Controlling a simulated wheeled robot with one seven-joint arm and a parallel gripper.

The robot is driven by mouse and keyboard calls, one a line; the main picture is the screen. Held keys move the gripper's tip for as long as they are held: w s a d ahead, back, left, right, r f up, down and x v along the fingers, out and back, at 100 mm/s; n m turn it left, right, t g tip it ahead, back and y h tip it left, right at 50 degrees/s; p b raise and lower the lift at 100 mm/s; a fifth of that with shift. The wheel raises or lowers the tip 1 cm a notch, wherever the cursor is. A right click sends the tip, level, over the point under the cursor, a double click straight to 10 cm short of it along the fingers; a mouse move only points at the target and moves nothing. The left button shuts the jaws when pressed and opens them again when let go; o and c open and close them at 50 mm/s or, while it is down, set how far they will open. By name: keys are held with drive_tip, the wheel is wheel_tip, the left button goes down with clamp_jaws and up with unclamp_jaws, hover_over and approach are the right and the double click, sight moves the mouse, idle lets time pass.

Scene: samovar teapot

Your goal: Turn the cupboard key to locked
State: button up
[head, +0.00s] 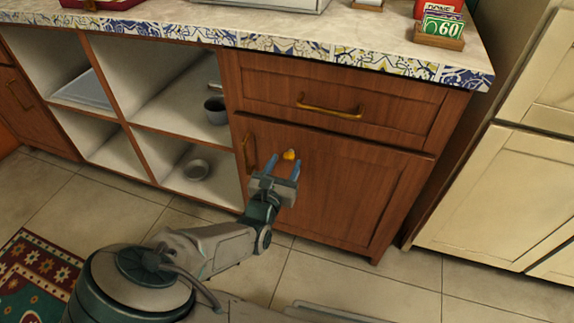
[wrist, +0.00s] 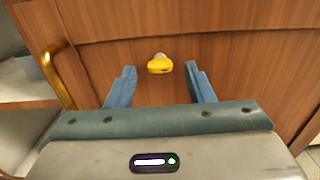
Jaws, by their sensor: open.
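The cupboard key (head: 289,155) is a small yellow piece on the upper part of the wooden cupboard door (head: 345,190). In the wrist view the yellow key (wrist: 160,65) sits ahead of my gripper, roughly midway between the finger lines, its wide part lying level. My gripper (head: 281,168) is open, its two blue fingers pointing at the door on either side of the key. In the wrist view the fingers (wrist: 160,80) are apart and empty, and none touches the key as far as I can see. The lock behind the key is mostly hidden.
A brass door handle (head: 249,151) stands left of the key, also in the wrist view (wrist: 59,75). A drawer with a brass handle (head: 330,107) is above. Open shelves with a grey cup (head: 215,110) and a bowl (head: 196,170) are left.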

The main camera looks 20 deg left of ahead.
sight(289, 155)
drive_tip(key=shift+w+d, duration=0.1)
drive_tip(key=shift+w, duration=1.05)
drive_tip(key=c, duration=1)
